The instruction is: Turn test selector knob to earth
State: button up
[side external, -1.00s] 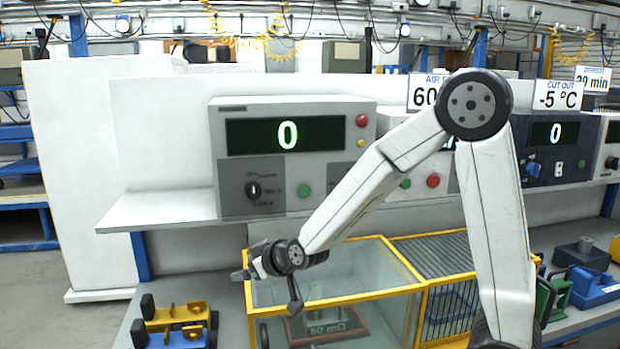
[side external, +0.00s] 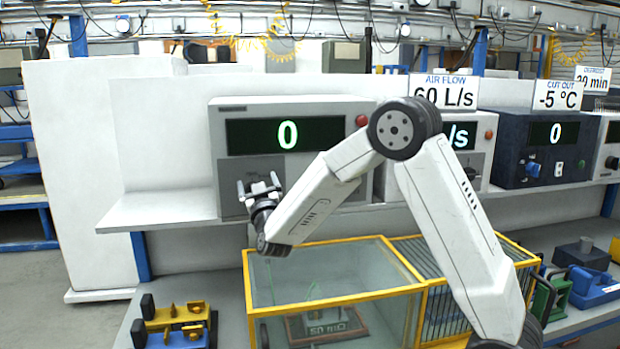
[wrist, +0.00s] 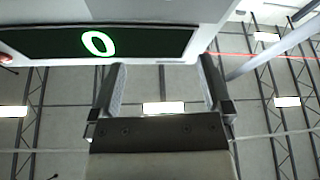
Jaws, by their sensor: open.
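The tester (side external: 320,108) is a light grey box on the shelf with a dark display (side external: 245,138) reading a green 0. Its darker selector panel (side external: 228,172) is at lower left. The selector knob on that panel is hidden behind my gripper (side external: 258,184), so its setting cannot be read. My gripper is open and empty, fingers pointing up in front of the panel; contact with the knob cannot be told. In the wrist view my open gripper (wrist: 161,70) has nothing between its fingers, and the display (wrist: 150,42) fills the upper left.
A glass tank with a yellow frame (side external: 330,295) stands below the shelf, under my arm. The air flow unit (side external: 490,160) and a dark blue unit (side external: 590,165) are to the right. A red button (side external: 361,121) is on the tester. Shelf space (side external: 160,210) left of the tester is clear.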

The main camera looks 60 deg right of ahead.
notch_tip(320, 180, down, 8)
jog(key=shift+x, duration=3.75)
jog(key=c, duration=1.3)
jog(key=shift+o, duration=0.2)
